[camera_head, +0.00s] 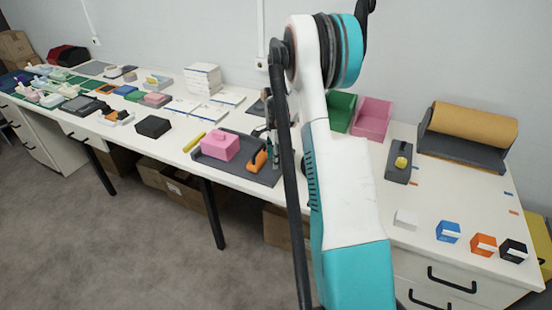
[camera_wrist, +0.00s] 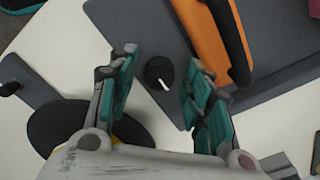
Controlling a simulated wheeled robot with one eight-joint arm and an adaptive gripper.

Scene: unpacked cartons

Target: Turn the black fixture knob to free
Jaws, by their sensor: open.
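In the wrist view a round black knob (camera_wrist: 157,71) with a white pointer line sits on a dark grey board (camera_wrist: 125,22). The line points toward the lower right of the picture. My gripper (camera_wrist: 160,60) is open, with one teal-padded finger on each side of the knob. Gaps show between the knob and both fingers. I cannot tell how high the fingertips are above the board. In the head view the dark grey board (camera_head: 233,167) lies on the table, and my arm hides the knob.
An orange piece with a black bar (camera_wrist: 205,35) is on the board close to the right finger; it also shows in the head view (camera_head: 257,161). A pink block (camera_head: 219,145) stands on the board. A black disc (camera_wrist: 58,128) lies at lower left of the wrist view.

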